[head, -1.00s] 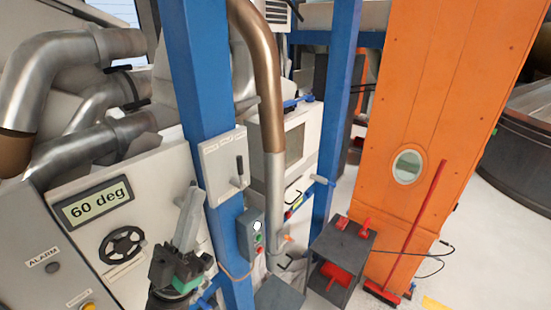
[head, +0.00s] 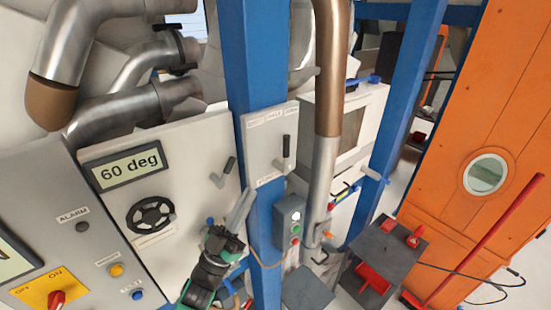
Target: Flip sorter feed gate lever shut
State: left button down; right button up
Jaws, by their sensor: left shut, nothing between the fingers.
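A white plate (head: 262,128) with small lettering along its top is fixed to the blue column. On it stands a lever with a black grip (head: 287,146), pointing up. A second black-gripped lever (head: 229,166) sits on the white panel to the left, tilted up and right. The lettering is too small to read, so I cannot tell which lever is the feed gate's. My left gripper (head: 243,203) is shut and empty, fingers pointing up, in the picture below and left of the plate. It appears apart from both levers. My right gripper is not in view.
A grey button box (head: 290,222) hangs on the blue column (head: 252,60), close right of my gripper. Dark boxes stand low at the right.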

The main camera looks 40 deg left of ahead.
aim_at(284, 143)
pick_arm(q)
jog(key=shift+w+a+r+p, duration=0.15)
jog(key=shift+w+r, duration=0.8)
jog(key=shift+w, duration=0.7)
jog(key=shift+w+a+r+p, duration=0.15)
jog(key=shift+w+r, duration=0.85)
jog(key=shift+w, duration=0.6)
jog(key=shift+w+r+p, duration=0.15)
jog(key=shift+w+r, duration=0.8)
jog(key=shift+w, duration=0.7)
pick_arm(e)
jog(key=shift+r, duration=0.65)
